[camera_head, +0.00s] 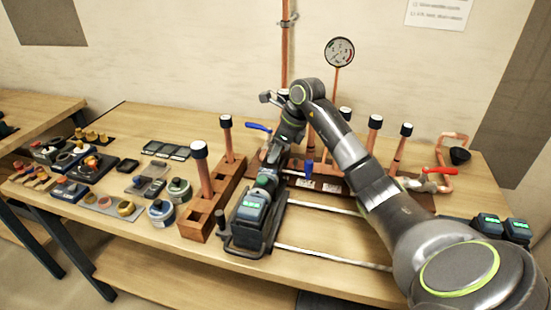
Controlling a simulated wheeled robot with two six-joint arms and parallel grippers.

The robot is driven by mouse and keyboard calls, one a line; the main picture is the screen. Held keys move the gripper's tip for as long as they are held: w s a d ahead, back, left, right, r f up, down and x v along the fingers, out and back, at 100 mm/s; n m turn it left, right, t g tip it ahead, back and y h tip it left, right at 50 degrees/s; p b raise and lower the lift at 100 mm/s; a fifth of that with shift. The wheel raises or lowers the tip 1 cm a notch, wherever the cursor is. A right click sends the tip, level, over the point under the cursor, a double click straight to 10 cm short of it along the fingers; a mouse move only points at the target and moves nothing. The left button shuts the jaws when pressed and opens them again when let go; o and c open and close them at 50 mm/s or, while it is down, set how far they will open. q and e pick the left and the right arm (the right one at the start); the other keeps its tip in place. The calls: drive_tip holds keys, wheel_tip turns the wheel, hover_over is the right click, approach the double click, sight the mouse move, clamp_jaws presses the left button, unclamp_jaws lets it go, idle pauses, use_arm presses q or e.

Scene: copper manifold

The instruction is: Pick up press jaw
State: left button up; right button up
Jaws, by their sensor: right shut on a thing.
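My right arm reaches over from the lower right and bends down behind the tool. My right gripper (271,160) is shut at the tool's far end; its fingertips are largely hidden, so the exact contact is unclear. I cannot tell whether the tool is lifted off its cradle. My left gripper is not in view.
A wooden block (190,222) with black-capped copper pipes stands left of the tool. The copper manifold with a gauge (339,52) and upright pipes stands behind. Fittings, rings and small devices cover the left side. Two battery-like units (487,224) sit at the right.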

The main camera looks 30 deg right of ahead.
drive_tip(key=shift+r, duration=0.2)
drive_tip(key=shift+w+r, duration=0.1)
drive_tip(key=shift+r, duration=0.25)
wheel_tip(320, 180, up, 9)
drive_tip(key=b, duration=0.1)
drive_tip(key=shift+b, duration=0.35)
drive_tip(key=shift+r, duration=0.2)
